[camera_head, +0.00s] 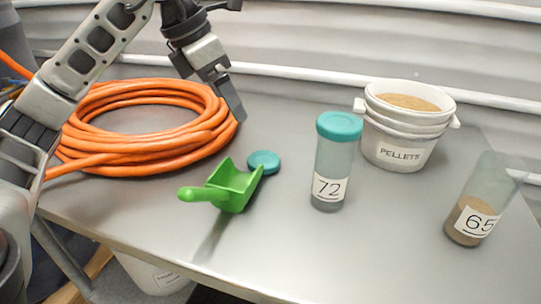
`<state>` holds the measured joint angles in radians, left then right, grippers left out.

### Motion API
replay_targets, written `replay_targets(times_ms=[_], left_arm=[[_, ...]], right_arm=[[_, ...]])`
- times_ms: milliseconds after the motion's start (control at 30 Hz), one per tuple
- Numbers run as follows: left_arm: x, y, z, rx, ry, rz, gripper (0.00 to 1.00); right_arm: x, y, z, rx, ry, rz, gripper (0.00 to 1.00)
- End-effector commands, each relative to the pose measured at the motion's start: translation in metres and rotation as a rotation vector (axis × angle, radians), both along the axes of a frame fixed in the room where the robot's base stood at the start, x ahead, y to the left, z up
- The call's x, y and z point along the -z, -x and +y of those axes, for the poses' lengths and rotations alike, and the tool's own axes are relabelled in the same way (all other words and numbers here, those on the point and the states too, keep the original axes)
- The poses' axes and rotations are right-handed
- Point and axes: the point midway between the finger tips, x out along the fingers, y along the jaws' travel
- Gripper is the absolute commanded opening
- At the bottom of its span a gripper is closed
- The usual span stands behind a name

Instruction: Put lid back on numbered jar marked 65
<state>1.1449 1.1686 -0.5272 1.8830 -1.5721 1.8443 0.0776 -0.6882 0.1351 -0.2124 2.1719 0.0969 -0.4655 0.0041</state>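The jar marked 65 (465,229) stands at the right of the table. It has no lid on it and brown material in its lower part. A loose teal lid (264,161) lies on the table, just behind the green scoop. The jar marked 72 (331,165) stands upright in the middle with a teal lid (339,125) on it. My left gripper (238,107) hangs over the right edge of the orange hose coil, above and left of the loose lid, apart from it. Its fingers overlap in this view, so their opening is unclear. My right gripper is not in view.
A green scoop (232,187) lies left of jar 72. A white bucket marked PELLETS (397,155) stands behind, between the jars. An orange hose coil (140,162) fills the table's left. The table's front middle (330,245) is clear.

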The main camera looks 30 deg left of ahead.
Motion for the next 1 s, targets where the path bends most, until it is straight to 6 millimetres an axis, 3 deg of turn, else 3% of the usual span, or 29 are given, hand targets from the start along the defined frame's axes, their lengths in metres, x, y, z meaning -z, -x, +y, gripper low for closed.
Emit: replay_targets(times_ms=[233, 700, 1000], left_arm=[[0.010, -0.003, -0.002, 0.001, 0.001, 0.004, 0.88], [0.092, -0.032, -0.020, 0.002, 0.001, 0.003, 0.88], [0.099, -0.036, -0.022, 0.001, 0.000, 0.000, 0.88]], right_arm=[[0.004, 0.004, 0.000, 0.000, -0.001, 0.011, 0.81], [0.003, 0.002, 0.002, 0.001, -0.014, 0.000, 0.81], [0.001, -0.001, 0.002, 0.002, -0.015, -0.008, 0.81]])
